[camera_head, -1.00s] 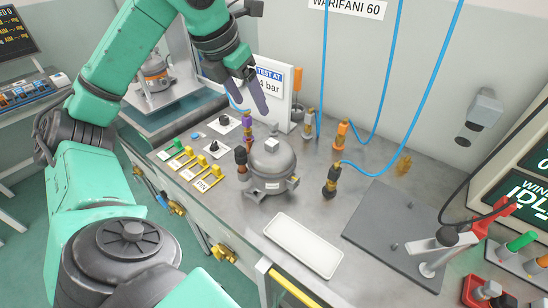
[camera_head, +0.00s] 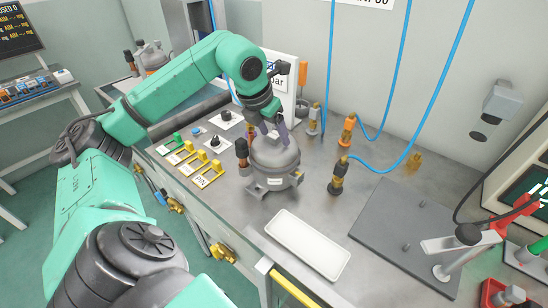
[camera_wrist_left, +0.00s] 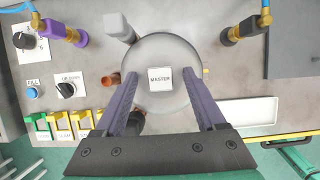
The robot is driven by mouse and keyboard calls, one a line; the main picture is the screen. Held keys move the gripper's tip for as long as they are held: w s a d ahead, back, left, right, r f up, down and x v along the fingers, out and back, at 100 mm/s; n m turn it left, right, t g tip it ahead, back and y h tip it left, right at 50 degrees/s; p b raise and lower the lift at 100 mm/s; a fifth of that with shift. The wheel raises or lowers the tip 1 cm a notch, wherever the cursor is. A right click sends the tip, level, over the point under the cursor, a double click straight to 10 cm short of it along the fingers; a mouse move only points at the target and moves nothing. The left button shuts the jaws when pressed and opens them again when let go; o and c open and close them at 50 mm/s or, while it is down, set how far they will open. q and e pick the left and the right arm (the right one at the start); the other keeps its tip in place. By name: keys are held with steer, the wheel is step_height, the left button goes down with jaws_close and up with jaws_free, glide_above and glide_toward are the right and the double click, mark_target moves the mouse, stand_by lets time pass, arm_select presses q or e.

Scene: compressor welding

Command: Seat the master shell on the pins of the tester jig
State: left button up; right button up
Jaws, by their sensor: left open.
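The master shell (camera_head: 275,163) is a grey domed vessel standing upright on the steel bench, with dark and copper-coloured fittings at its side. In the left wrist view its white MASTER label (camera_wrist_left: 161,79) faces the camera. My left gripper (camera_head: 272,131) is open over the top of the dome. In the left wrist view its two purple fingers (camera_wrist_left: 159,74) overlap the dome's edges on either side of the label; I cannot tell whether they touch it. A dark grey plate with short pins (camera_head: 400,230), apparently the tester jig, lies to the right with no shell on it. My right gripper is not in view.
A white tray (camera_head: 307,246) lies between the shell and the plate. A toggle clamp (camera_head: 455,246) stands at the plate's right side. Blue hoses with brass fittings (camera_head: 338,177) hang behind. Yellow and green tag holders (camera_head: 200,170) and knobs are left of the shell.

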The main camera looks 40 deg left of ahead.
arm_select(q)
steer(key=shift+s+r, duration=0.1)
jaws_close()
stand_by(1.2)
